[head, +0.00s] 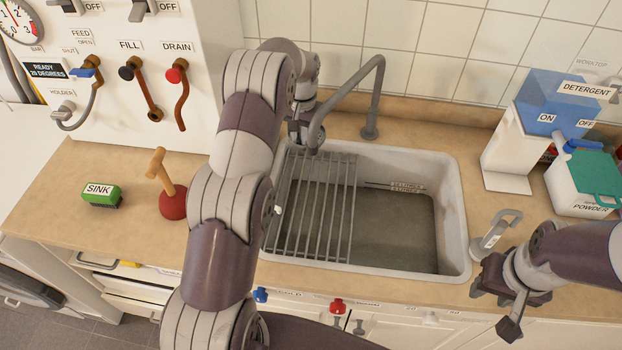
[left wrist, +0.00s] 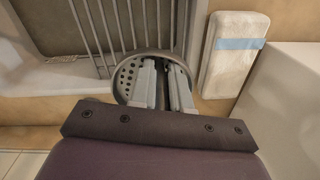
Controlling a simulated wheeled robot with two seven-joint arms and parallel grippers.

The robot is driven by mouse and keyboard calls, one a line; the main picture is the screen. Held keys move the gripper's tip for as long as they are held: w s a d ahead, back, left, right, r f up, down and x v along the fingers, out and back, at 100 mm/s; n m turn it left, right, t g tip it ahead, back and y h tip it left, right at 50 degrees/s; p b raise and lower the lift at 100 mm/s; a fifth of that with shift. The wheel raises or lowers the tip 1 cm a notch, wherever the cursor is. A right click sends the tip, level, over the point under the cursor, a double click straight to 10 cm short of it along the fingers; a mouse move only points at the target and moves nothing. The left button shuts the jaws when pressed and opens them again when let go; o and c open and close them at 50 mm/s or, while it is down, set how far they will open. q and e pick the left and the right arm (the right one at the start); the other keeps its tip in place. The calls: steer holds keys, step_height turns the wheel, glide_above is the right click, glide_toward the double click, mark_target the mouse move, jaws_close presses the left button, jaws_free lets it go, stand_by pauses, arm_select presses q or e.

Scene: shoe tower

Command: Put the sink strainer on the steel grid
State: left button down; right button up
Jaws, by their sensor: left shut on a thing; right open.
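The sink strainer (left wrist: 127,78) is a round grey disc with holes. My left gripper (left wrist: 166,75) is shut on it in the left wrist view, its fingers hiding the middle. The strainer overlaps the ends of the steel grid's bars (left wrist: 125,25) there; I cannot tell whether they touch. In the head view the steel grid (head: 313,205) lies across the left part of the sink. My left gripper is near the grid's back edge, mostly hidden by my arm, and I cannot make out the strainer there. My right gripper (head: 497,298) is open and empty at the sink's front right.
The tap (head: 370,100) arches beside my left wrist. The sink (head: 455,215) is open right of the grid. Detergent (head: 510,150) and powder (head: 583,185) containers stand right. A white blue-banded block (left wrist: 232,60) lies near the strainer.

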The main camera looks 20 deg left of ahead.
arm_select(q)
step_height(320, 180, down, 3)
steer(key=p, duration=0.2)
steer(key=shift+s+d+r+p, duration=0.1)
steer(key=shift+d+r+p, duration=0.05)
steer(key=shift+p, duration=0.15)
steer(key=f, duration=0.3)
steer(key=w+f+p, duration=0.1)
steer(key=f, duration=0.1)
steer(key=shift+w+f, duration=0.2)
steer(key=shift+f, duration=0.2)
steer(key=f, duration=0.2)
steer(key=f+p, duration=0.1)
steer(key=shift+s+f, duration=0.3)
steer(key=shift+w+f, duration=0.2)
steer(key=shift+f, duration=0.25)
steer(key=c, duration=1.1)
jaws_free()
steer(key=shift+s, duration=0.1)
arm_select(e)
steer(key=shift+w+r, duration=0.2)
steer(key=shift+r, duration=0.4)
steer(key=shift+w+r, duration=0.15)
steer(key=shift+r, duration=0.4)
